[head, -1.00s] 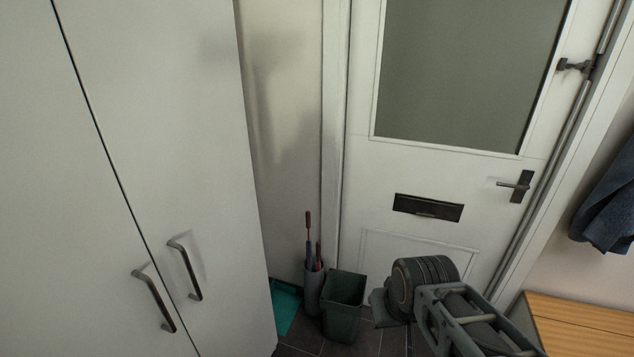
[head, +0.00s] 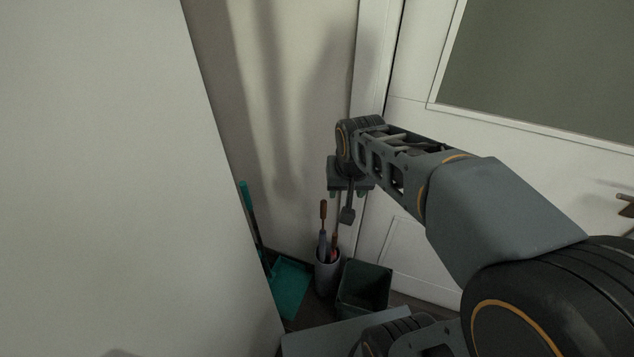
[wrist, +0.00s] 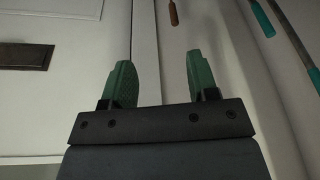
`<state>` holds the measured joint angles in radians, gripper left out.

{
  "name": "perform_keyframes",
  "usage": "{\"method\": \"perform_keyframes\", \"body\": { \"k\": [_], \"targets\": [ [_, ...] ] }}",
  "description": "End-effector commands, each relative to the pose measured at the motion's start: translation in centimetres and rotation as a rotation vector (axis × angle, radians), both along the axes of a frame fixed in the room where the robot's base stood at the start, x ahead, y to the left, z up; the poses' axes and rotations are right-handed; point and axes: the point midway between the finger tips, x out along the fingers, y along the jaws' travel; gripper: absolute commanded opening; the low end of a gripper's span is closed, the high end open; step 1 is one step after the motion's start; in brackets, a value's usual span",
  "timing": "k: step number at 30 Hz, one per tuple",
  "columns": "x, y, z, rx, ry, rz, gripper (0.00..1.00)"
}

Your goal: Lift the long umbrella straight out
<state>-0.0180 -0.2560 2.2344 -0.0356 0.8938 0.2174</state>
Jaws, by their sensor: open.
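The long umbrella (head: 323,212), with a brown handle and blue folded cloth, stands upright in a grey cylindrical stand (head: 326,281). A shorter umbrella with a reddish-brown handle (head: 334,243) stands beside it. My gripper (head: 350,194) hangs above and slightly right of the long umbrella's handle, apart from it. In the wrist view my gripper (wrist: 159,66) shows two green fingers spread with nothing between them. A brown handle (wrist: 173,13) shows beyond the fingertips at the top edge; its lower part is out of frame.
A dark green bin (head: 364,290) stands right of the stand. A teal dustpan (head: 290,287) and a teal-handled pole (head: 250,215) are at its left. A white cabinet (head: 110,180) fills the left, and a white door (head: 420,160) is behind on the right.

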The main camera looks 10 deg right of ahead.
Motion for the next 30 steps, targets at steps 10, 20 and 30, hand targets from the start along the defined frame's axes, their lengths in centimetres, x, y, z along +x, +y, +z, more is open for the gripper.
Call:
{"method": "perform_keyframes", "body": {
  "k": [10,20,30],
  "targets": [
    [13.2,0.9,-10.5,0.02,0.09,-0.263,0.54],
    [18.2,1.2,-17.1,0.021,0.119,-0.396,0.54],
    [19.1,0.8,-21.9,0.02,0.126,-0.412,0.54]
  ]
}}
